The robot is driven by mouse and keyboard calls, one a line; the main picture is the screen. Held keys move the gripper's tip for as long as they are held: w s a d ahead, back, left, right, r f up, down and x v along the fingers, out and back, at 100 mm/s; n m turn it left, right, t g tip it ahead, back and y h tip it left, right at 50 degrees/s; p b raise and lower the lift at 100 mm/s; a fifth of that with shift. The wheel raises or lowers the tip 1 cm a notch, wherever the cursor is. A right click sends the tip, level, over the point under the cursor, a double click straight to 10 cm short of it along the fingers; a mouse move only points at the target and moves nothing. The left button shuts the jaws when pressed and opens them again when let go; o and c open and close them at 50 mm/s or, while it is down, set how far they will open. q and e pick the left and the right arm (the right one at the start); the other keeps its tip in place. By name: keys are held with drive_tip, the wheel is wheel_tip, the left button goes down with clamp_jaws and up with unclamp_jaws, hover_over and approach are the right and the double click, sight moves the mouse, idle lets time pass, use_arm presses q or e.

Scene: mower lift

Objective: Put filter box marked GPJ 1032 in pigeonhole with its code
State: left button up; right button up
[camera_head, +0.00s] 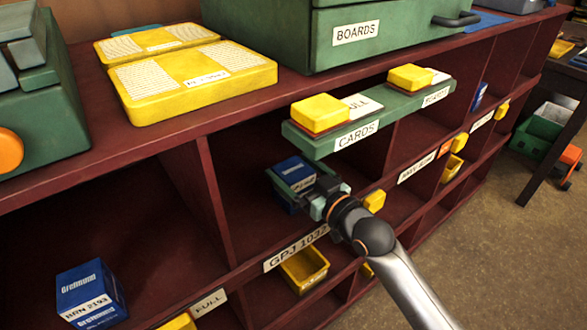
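A blue filter box (290,166) is in the mouth of the middle pigeonhole, above the shelf-edge label GPJ 1032 (297,249). My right gripper (296,184) reaches in from the lower right, with its greenish fingers around the box, and appears shut on it. The fingers cover much of the box, and its white label is too small and hidden to read. I cannot tell whether the box touches the pigeonhole floor. My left gripper is out of view.
Another blue box marked BRN 2193 (91,294) stands in the left pigeonhole. A green ledge marked CARDS (316,146) with yellow blocks juts out above the gripper. A yellow bin (304,270) sits below. Yellow pads (190,82) and a green BOARDS case (300,35) lie on top.

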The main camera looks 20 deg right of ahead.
drive_tip(key=shift+r, duration=0.15)
drive_tip(key=p+v, duration=0.1)
drive_tip(key=v, duration=1.1)
idle(0.5)
idle(1.4)
